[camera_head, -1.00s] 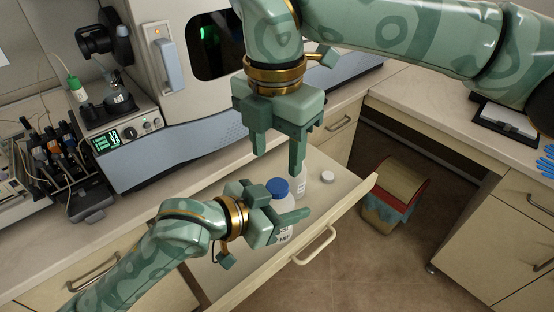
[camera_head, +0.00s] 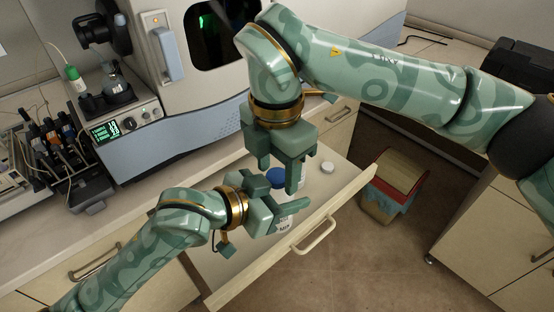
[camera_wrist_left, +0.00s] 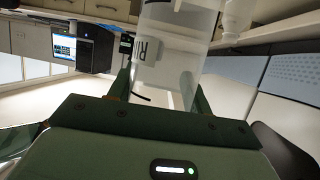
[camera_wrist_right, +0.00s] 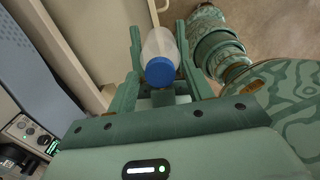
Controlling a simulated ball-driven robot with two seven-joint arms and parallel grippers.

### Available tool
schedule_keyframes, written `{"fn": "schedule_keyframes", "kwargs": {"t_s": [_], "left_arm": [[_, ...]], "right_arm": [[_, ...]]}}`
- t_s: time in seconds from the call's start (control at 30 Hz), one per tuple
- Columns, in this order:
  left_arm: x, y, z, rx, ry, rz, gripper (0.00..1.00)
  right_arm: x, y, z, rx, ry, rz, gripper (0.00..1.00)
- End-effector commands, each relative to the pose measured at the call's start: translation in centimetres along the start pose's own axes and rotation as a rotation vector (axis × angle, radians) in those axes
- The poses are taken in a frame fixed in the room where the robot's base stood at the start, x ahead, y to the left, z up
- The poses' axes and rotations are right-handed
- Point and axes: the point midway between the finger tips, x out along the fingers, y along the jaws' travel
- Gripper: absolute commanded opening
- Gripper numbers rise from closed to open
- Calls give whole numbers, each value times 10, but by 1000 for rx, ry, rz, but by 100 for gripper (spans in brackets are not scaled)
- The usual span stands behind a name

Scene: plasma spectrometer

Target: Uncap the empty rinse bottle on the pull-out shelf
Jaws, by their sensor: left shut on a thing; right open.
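The rinse bottle is clear with a blue cap (camera_head: 276,176) and a white label (camera_head: 284,225). It stands upright at the pull-out shelf (camera_head: 238,262), and the cap is on it. My left gripper (camera_head: 285,196) is shut on the bottle's body, which also shows between its fingers in the left wrist view (camera_wrist_left: 172,45). My right gripper (camera_head: 278,178) points down at the cap with its fingers open. In the right wrist view the blue cap (camera_wrist_right: 160,71) lies between the two fingers, with a gap on each side. The fingers partly hide the bottle in the head view.
A second bottle (camera_head: 303,176) stands just behind, partly hidden. A white cap-like round thing (camera_head: 327,167) lies on the shelf to the right. A bin (camera_head: 393,188) stands on the floor at right.

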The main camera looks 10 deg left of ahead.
Motion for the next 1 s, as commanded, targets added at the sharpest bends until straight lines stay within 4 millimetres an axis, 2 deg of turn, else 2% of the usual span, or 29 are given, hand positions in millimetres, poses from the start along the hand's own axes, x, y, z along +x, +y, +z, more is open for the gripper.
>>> {"fn": "schedule_keyframes", "kwargs": {"t_s": [0.03, 0.2, 0.37, 0.6, 0.83, 0.87, 0.9, 1.0], "left_arm": [[0, 0, 0, 0, 0, 0, 0], [0, 0, 0, 0, 0, 0, 0], [0, 0, 0, 0, 0, 0, 0], [0, 0, 0, 0, 0, 1, 0], [0, 0, 0, 0, 0, 1, 0], [0, 0, 0, 0, 0, 1, 0], [0, 0, 0, 0, 0, 1, 0], [0, 0, 0, 0, 0, 1, 0]], "right_arm": [[0, 0, 0, 0, 0, 0, 51], [0, 0, 0, 0, 0, 0, 5], [0, 0, 0, -5, 0, 0, 5], [-1, 0, 0, -283, -1, 0, 5], [-1, 0, 0, -288, 0, 1, 5], [-1, 0, 0, -287, 0, 1, 40], [-1, 0, 0, -287, 0, 1, 51], [-1, 0, 0, -286, 0, 0, 54]]}}
